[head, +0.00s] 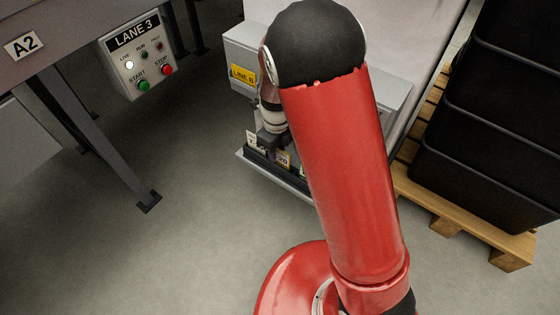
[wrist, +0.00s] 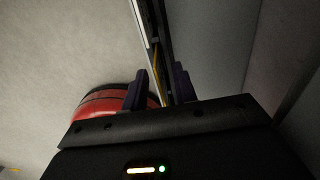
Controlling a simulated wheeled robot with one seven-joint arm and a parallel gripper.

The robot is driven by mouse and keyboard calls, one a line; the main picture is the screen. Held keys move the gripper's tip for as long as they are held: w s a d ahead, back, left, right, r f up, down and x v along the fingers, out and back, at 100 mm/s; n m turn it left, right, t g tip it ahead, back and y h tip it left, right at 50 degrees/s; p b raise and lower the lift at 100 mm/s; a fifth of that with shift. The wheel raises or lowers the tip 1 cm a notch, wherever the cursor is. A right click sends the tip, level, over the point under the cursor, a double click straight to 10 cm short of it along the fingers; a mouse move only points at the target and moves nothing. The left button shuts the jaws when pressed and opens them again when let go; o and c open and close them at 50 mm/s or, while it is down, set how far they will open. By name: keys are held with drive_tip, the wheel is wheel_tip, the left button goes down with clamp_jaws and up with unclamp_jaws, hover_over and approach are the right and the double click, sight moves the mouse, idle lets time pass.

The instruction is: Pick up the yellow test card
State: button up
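My gripper (head: 272,142) is at the front of a grey box, just above a low ledge holding small cards; my arm hides part of it. A tan-yellow card (head: 283,159) with dark print stands there, right beside the fingers. In the wrist view, my gripper (wrist: 159,90) has its two dark fingers apart. A thin yellow edge (wrist: 156,70), likely the yellow test card seen edge-on, runs between them with gaps to the fingers. I cannot see contact on either side.
A white card (head: 252,139) and a partly hidden greenish card (head: 303,172) stand on the ledge (head: 262,170). The grey box (head: 238,52) carries a yellow line label. A Lane 3 control panel (head: 138,55) is at left. Black crates (head: 490,130) stand on a pallet (head: 450,215) at right.

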wheel_tip(320, 180, down, 3)
drive_tip(key=shift+f+b, duration=0.1)
drive_tip(key=shift+b, duration=0.2)
clamp_jaws()
drive_tip(key=shift+r, duration=0.2)
wheel_tip(320, 180, up, 28)
drive_tip(key=p, duration=0.6)
drive_tip(key=shift+f, duration=0.15)
